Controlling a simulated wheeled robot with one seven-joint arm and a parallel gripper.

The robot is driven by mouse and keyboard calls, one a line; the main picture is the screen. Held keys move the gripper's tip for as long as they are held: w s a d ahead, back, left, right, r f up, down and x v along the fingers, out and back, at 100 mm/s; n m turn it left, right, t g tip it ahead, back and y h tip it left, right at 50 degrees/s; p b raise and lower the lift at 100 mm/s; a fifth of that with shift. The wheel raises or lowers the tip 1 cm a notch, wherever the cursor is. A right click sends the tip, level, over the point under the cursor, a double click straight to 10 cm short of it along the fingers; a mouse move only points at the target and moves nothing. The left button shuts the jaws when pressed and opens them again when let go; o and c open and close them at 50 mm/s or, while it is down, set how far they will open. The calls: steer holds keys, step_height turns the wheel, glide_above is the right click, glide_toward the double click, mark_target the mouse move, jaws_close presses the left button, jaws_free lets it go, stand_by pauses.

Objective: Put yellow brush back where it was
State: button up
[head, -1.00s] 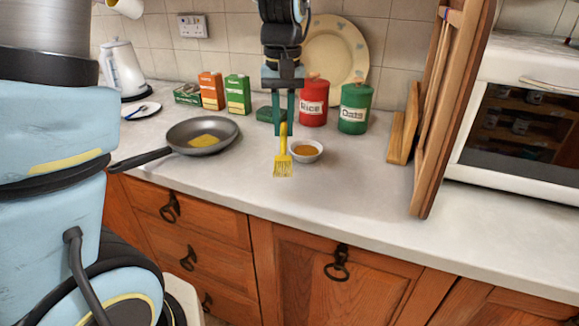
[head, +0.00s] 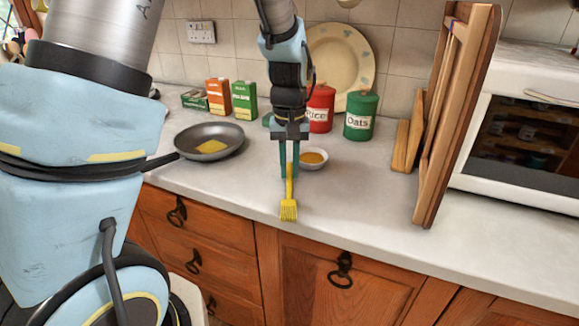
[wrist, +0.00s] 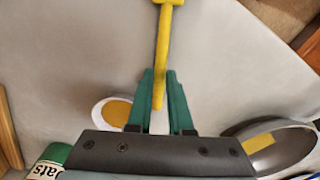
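The yellow brush (head: 289,208) hangs bristles down near the counter's front edge in the head view. My gripper (head: 289,174) is shut on its handle, with green fingers on both sides. In the wrist view my gripper (wrist: 160,88) grips the end of the yellow handle (wrist: 163,55), and the bristles are out of frame. A white bowl (head: 314,159) of orange-brown contents stands just right of and behind my gripper. A dark frying pan (head: 232,150) with a yellow patch inside sits on the counter to the left. I cannot tell whether the bristles touch the counter.
Green and red canisters (head: 360,114) (head: 320,110), boxes (head: 218,96) and a plate (head: 343,52) stand at the back. A wooden rack (head: 455,110) and a microwave (head: 524,130) are on the right. The counter (head: 370,205) is clear at front right.

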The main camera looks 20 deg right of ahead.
mark_target(289, 176)
steer(key=o, duration=0.5)
steer(key=shift+c, duration=0.2)
step_height(289, 176, up, 12)
steer(key=b, duration=0.1)
steer(key=s+a+f+n, duration=0.1)
steer(key=a+f, duration=0.3)
steer(key=a, duration=0.9)
steer(key=s+a+f+n+t, duration=0.1)
steer(key=a+f, duration=0.4)
steer(key=a, duration=0.8)
steer(key=shift+a+n+t, duration=0.3)
steer(key=shift+n, duration=0.1)
